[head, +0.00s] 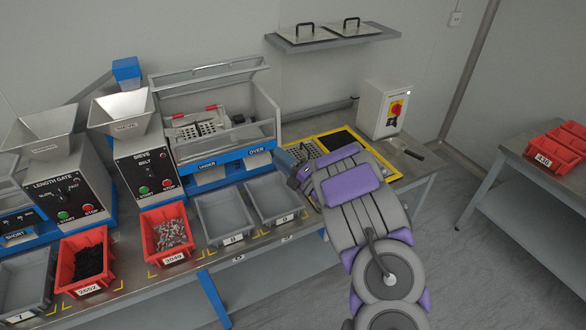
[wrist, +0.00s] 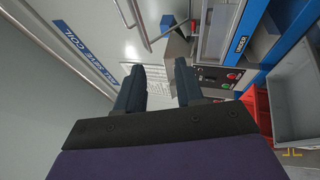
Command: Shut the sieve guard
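The sieve machine (head: 217,150) stands on the bench in the head view, with clear side walls and a blue base marked UNDER and OVER. Its sieve guard (head: 210,72), a clear panel in a grey frame, appears raised at the back, leaving the top and front open over the perforated sieve plate (head: 196,129). My gripper (wrist: 157,78) shows in the wrist view with its two dark fingers apart and nothing between them. In the head view my arm reaches to the machine's right front corner; the fingertips are hard to make out there.
Grey bins (head: 222,215) and red bins (head: 168,235) line the bench front. A switch box (head: 383,108) is at right.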

